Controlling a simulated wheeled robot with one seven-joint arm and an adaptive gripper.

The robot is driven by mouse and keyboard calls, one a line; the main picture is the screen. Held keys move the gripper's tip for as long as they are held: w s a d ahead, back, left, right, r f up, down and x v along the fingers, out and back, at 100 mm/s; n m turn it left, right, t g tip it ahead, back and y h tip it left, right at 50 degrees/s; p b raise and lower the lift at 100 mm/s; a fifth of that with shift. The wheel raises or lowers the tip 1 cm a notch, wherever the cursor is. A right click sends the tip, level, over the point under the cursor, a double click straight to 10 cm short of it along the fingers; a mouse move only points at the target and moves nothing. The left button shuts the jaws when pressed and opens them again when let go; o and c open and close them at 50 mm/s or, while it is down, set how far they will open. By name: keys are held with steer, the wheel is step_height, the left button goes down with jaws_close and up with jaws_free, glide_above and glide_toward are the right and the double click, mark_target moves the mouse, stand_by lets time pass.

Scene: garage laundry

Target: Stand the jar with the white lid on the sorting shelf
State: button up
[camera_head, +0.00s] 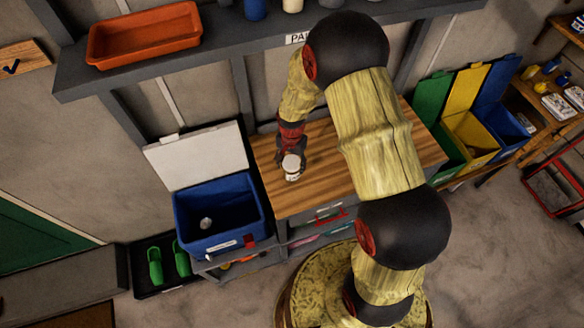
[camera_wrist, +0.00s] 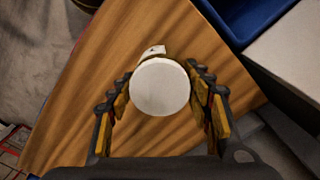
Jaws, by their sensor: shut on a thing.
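The jar with the white lid (camera_head: 292,163) is at the left part of the wooden worktop. In the wrist view its round white lid (camera_wrist: 160,87) fills the space between the fingers, and a bit of a label shows behind it. My gripper (camera_head: 291,155) points down and is shut on the jar; both fingers also show in the wrist view (camera_wrist: 160,95). The jar looks upright. I cannot tell whether its base touches the worktop. A grey wall shelf (camera_head: 228,45) runs above, with a sign partly hidden by my arm.
A blue bin (camera_head: 217,210) with a raised white lid stands left of the worktop (camera_head: 270,190). An orange tray (camera_head: 143,35) and several containers stand on the wall shelf. Green, yellow and blue bins (camera_head: 470,135) stand right. Worktop right of my arm looks clear.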

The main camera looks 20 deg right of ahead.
steer(key=shift+w+d+f, duration=0.1)
steer(key=shift+d+f, duration=0.05)
steer(key=shift+f, duration=1.6)
steer(key=shift+f, duration=0.2)
steer(key=o, duration=1.1)
steer(key=shift+o, duration=0.8)
steer(key=shift+r, duration=0.15)
